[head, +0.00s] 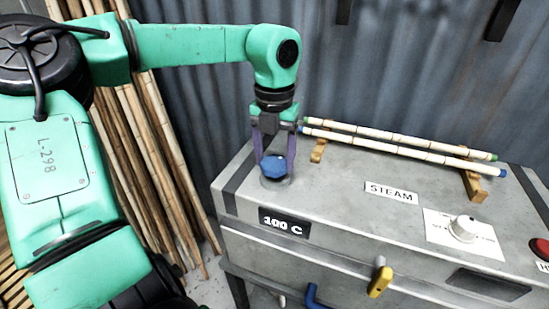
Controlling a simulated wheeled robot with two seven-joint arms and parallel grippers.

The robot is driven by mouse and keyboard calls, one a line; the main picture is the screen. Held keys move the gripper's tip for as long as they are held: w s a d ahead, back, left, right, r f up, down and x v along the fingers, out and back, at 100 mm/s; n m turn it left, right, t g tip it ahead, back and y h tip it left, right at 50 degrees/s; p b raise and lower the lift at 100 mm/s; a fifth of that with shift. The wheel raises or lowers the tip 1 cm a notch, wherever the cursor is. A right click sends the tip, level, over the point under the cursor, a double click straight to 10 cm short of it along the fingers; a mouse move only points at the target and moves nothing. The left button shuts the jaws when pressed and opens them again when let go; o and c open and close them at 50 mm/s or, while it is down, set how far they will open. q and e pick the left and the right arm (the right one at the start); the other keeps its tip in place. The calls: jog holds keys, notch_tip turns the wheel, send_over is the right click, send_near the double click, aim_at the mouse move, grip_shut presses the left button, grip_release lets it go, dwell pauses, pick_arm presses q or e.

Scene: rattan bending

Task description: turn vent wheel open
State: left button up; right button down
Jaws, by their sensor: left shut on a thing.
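The vent wheel, a small blue knob (273,167), sits on a round base at the left end of the grey steam box's top. My left gripper (275,160) comes down from above and is shut on the blue wheel, one purple finger on each side. The steam box (335,185) carries a "100 C" display (284,222) on its front and a "STEAM" label (391,193) on top. Whether the wheel has turned cannot be told. My right gripper is not in view.
Two rattan poles (400,139) rest on wooden supports at the box's back. A white dial (463,229), a red button (541,248) and a yellow-handled lever (380,281) are to the right. Bamboo poles (150,150) lean on the corrugated wall at left.

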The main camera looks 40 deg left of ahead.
pick_arm(q)
jog(key=m, duration=0.3)
jog(key=shift+m, duration=0.4)
jog(key=m, duration=0.3)
jog(key=shift+r+m, duration=0.1)
jog(key=shift+m, duration=0.2)
jog(key=m, duration=0.3)
jog(key=shift+w+m, duration=0.1)
jog(key=shift+m, duration=0.3)
jog(key=m, duration=0.3)
jog(key=shift+m, duration=0.3)
jog(key=m+p, duration=0.1)
jog(key=m, duration=0.7)
jog(key=m+p, duration=0.1)
jog(key=m, duration=0.2)
jog(key=shift+m, duration=2.2)
